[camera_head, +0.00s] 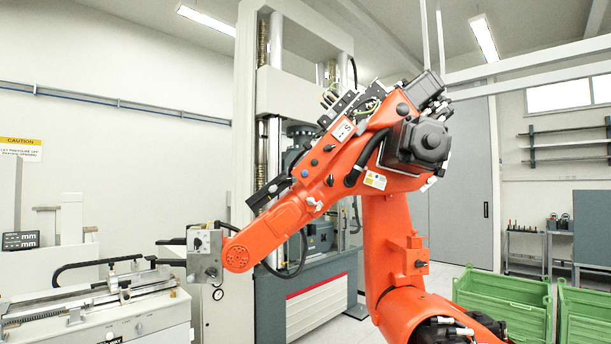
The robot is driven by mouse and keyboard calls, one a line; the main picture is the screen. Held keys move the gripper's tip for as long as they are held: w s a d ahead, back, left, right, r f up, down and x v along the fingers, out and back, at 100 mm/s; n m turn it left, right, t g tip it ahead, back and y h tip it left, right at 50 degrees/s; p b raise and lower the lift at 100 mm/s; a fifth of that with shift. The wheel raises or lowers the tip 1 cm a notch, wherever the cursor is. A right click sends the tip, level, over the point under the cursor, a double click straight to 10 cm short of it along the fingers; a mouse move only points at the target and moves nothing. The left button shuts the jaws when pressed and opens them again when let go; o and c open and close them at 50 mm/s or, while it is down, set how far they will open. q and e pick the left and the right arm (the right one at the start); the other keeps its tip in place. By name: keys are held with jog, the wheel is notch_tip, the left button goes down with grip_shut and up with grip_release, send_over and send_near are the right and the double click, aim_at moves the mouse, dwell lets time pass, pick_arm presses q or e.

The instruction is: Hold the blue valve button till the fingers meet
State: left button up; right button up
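An orange industrial arm (377,230) stands in the middle of the view, its forearm reaching down to the left. A small blue spot (314,162) shows on the forearm's side, below a row of valve-like fittings and cables. I cannot tell whether it is the blue valve button. Neither of my own grippers is in view.
A tall grey testing machine (246,130) stands behind the orange arm. A bench (150,318) with a long measuring device is at the lower left. Green crates (505,300) stand on the floor at the lower right.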

pick_arm(q)
grip_shut()
dwell(1.4)
